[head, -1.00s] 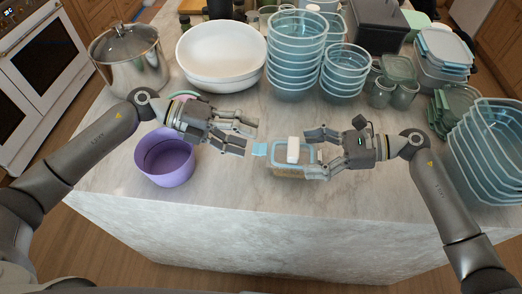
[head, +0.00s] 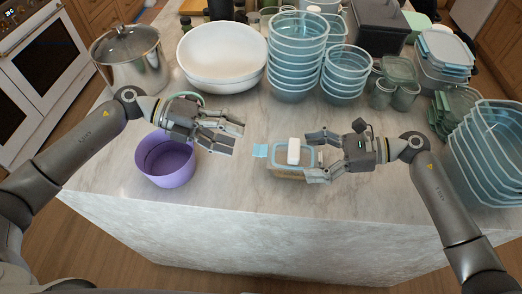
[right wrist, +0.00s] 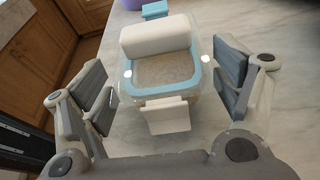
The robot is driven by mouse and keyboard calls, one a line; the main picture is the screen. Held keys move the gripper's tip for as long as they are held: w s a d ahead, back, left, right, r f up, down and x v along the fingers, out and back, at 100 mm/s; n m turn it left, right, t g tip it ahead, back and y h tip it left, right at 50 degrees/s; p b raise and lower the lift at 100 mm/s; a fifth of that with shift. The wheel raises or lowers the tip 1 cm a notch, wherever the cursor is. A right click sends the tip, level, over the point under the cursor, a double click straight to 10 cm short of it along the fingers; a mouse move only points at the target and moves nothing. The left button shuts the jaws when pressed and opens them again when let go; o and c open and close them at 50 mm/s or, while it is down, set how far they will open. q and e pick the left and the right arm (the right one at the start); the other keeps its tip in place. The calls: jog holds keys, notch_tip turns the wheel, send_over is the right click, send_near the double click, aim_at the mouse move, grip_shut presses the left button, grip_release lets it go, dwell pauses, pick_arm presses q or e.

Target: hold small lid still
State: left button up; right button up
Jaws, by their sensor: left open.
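The small lid (head: 310,153), clear with a blue rim, sits on a small clear container (head: 290,175) near the counter's front edge. A white block (head: 293,150) lies across the lid, and a blue tab (head: 260,151) sticks out to the left. In the right wrist view the lid (right wrist: 165,88) also has a white flap (right wrist: 167,115) on the near side. My right gripper (head: 314,155) is open, its fingers on either side of the container, with small gaps visible in the right wrist view (right wrist: 168,85). My left gripper (head: 233,137) is open and empty, left of the lid.
A purple bowl (head: 166,170) stands below my left gripper. A white basin (head: 222,60), a steel pot (head: 130,60) and stacked clear bowls (head: 297,60) stand behind. More nested containers (head: 490,150) stand at the right. The counter between the purple bowl and the lid is clear.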

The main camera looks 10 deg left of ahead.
jog(key=shift+o, duration=1.1)
jog(key=shift+w, duration=0.15)
jog(key=shift+r, duration=0.1)
jog(key=shift+r, duration=0.1)
jog(key=v, duration=0.7)
jog(key=shift+d, duration=0.25)
jog(key=shift+r, duration=3)
